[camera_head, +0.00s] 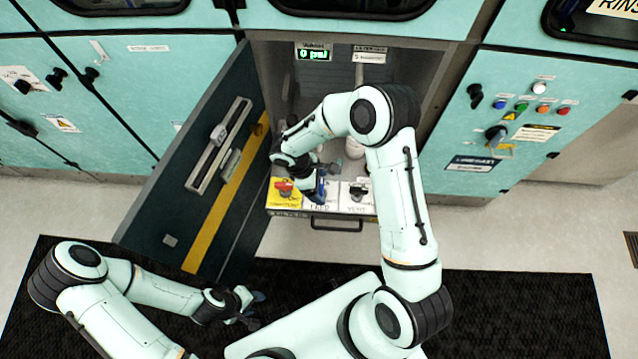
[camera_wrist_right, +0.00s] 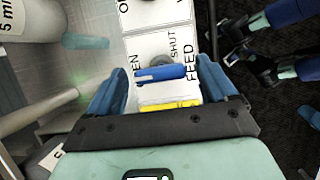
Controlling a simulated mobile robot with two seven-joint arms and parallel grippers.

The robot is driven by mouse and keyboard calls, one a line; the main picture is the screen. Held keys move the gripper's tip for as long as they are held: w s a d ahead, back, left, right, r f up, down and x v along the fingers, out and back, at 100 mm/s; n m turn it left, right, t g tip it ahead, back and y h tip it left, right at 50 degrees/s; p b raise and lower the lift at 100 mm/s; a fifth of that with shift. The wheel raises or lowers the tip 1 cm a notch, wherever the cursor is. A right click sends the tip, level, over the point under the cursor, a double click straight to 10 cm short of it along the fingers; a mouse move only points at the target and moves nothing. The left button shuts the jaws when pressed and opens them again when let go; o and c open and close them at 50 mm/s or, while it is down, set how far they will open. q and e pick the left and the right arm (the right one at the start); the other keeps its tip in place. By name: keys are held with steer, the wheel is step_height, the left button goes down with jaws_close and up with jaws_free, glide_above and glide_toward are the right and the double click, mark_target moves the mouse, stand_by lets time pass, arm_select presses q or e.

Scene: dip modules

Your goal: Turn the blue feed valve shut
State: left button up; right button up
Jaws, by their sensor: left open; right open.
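The blue feed valve handle (camera_wrist_right: 160,73) lies crosswise on its white plate in the right wrist view, with OPEN lettering to its left and SHUT and FEED lettering to its right. My right gripper (camera_wrist_right: 170,88) is open, its two blue fingers on either side of the handle, with gaps to both. Whether the fingers are down level with the handle I cannot tell. In the head view my right gripper (camera_head: 322,186) is over the middle plate and hides most of this valve. My left gripper (camera_head: 254,307) is open and empty, low above the dark mat, away from the valves.
A red valve (camera_head: 285,187) on a yellow plate stands left of the feed plate, and a black vent valve (camera_head: 357,192) right of it. An open dark cabinet door (camera_head: 200,165) stands at left. A drawer handle (camera_head: 336,224) is below the plates. A display (camera_head: 313,54) reads 0 psi.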

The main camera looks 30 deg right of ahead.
steer(key=c, duration=1.1)
steer(key=shift+o, duration=0.2)
